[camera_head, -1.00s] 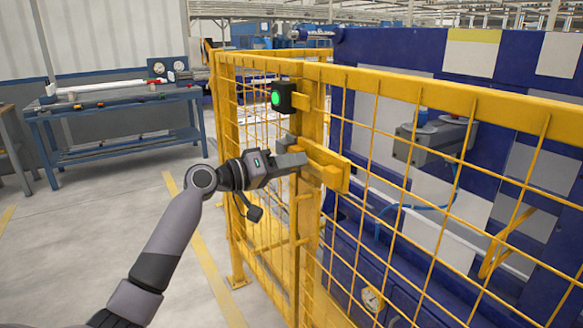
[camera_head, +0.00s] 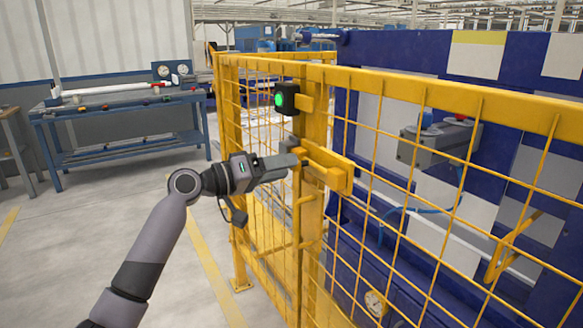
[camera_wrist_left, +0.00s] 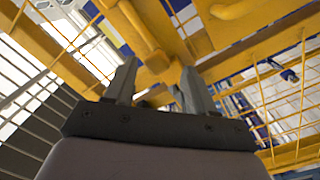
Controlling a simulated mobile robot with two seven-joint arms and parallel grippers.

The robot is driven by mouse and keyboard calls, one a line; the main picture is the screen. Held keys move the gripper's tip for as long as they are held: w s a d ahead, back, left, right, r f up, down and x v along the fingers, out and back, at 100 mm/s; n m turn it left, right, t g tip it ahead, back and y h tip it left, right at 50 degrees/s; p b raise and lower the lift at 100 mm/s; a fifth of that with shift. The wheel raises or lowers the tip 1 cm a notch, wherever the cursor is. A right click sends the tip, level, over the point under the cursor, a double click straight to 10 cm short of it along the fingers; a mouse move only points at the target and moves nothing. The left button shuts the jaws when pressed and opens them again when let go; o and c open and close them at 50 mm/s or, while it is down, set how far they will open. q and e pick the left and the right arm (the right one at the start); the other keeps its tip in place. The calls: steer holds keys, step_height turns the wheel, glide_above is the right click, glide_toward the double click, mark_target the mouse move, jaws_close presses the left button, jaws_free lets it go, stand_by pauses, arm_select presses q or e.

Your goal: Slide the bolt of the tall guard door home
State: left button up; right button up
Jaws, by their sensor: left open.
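The tall yellow mesh guard door (camera_head: 262,190) stands beside a yellow post (camera_head: 312,215). A yellow bolt block (camera_head: 325,172) sits across the post at mid-height. My left gripper (camera_head: 298,158) is open, with its fingertips just in front of the post, beside the left end of that block. The fingers hide part of the bolt, so I cannot tell how far it is slid. In the left wrist view, my open fingers (camera_wrist_left: 160,82) point at yellow bars (camera_wrist_left: 150,40), with nothing clearly held between them. My right gripper is not in view.
A black box with a lit green lamp (camera_head: 284,98) is fixed to the post above the bolt. Yellow mesh fence (camera_head: 430,200) runs to the right before a blue machine (camera_head: 395,50). A blue workbench (camera_head: 125,105) stands at left. The floor (camera_head: 110,215) between is clear.

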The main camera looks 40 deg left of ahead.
arm_select(q)
steer(key=v, duration=0.3)
steer(key=shift+s+a, duration=0.1)
steer(key=shift+s, duration=0.15)
stand_by(0.4)
steer(key=s+d+f+m+g+y+p, duration=0.15)
steer(key=d+f, duration=0.25)
steer(key=f, duration=0.7)
steer(key=s+d+f+n+g+y+p, duration=0.1)
steer(key=s+d+f+g+y+p, duration=0.15)
steer(key=f, duration=0.85)
steer(key=s+d+f+m+g+p, duration=0.1)
steer(key=s+d+f+m+p, duration=0.1)
steer(key=s+d, duration=0.5)
steer(key=s+d+f+m+y+p, duration=0.1)
steer(key=s+d+f+m+p, duration=0.1)
steer(key=s+d+f+m, duration=0.2)
steer(key=s+d+f, duration=0.3)
steer(key=s+d, duration=0.1)
steer(key=s, duration=0.2)
steer(key=shift+s+f+g, duration=0.35)
steer(key=shift+s+g, duration=0.05)
